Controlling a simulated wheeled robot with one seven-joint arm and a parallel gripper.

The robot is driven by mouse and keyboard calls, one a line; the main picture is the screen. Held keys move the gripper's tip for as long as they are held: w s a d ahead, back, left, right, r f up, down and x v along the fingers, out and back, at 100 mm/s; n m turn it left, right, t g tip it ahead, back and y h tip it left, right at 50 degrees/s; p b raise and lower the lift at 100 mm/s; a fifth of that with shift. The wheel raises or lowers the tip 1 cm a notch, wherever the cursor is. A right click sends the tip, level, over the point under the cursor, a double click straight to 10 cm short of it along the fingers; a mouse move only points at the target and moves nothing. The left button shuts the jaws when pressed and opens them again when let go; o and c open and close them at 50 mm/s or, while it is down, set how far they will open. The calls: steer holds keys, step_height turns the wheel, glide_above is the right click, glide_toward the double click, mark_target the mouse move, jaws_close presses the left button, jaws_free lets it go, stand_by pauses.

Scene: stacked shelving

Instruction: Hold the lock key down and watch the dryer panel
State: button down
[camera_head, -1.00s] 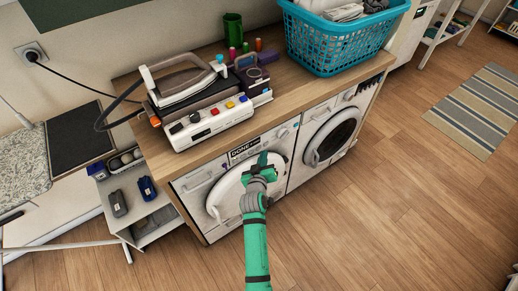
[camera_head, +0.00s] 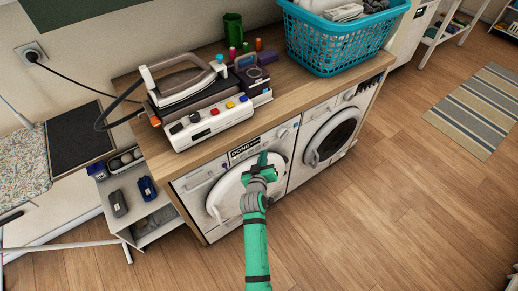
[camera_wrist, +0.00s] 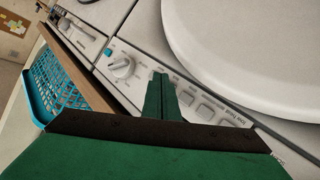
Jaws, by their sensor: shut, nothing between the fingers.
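The left front-loading machine (camera_head: 233,190) stands under the wooden counter, with a round white door. Its panel has a dark display (camera_head: 243,150) that reads "DONE" with smaller unreadable text beside it. My gripper (camera_head: 262,159) is shut and empty, with its green fingertips at this panel, right of the display. In the wrist view, the shut fingers (camera_wrist: 161,82) point at a row of grey keys (camera_wrist: 205,110), near a round knob (camera_wrist: 121,67) and a blue button (camera_wrist: 108,52). The fingers cover part of the row. I cannot tell which key is the lock key or whether one is pressed.
A second machine (camera_head: 332,133) stands to the right. The floor in front is clear.

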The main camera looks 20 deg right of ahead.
steer(key=shift+w, duration=0.15)
steer(key=shift+w+a, duration=0.1)
steer(key=shift+w, duration=0.2)
steer(key=shift+w+a, duration=0.2)
steer(key=shift+w, duration=0.15)
stand_by(1.5)
steer(key=shift+s, duration=0.15)
stand_by(0.6)
steer(key=shift+s+d, duration=0.3)
steer(key=shift+s, duration=0.35)
steer(key=shift+s, duration=0.1)
steer(key=shift+s+d, duration=0.3)
steer(key=shift+s, duration=0.45)
steer(key=shift+s+d, duration=0.25)
steer(key=shift+s, duration=0.5)
steer(key=shift+s+d, duration=0.3)
steer(key=shift+s, duration=0.45)
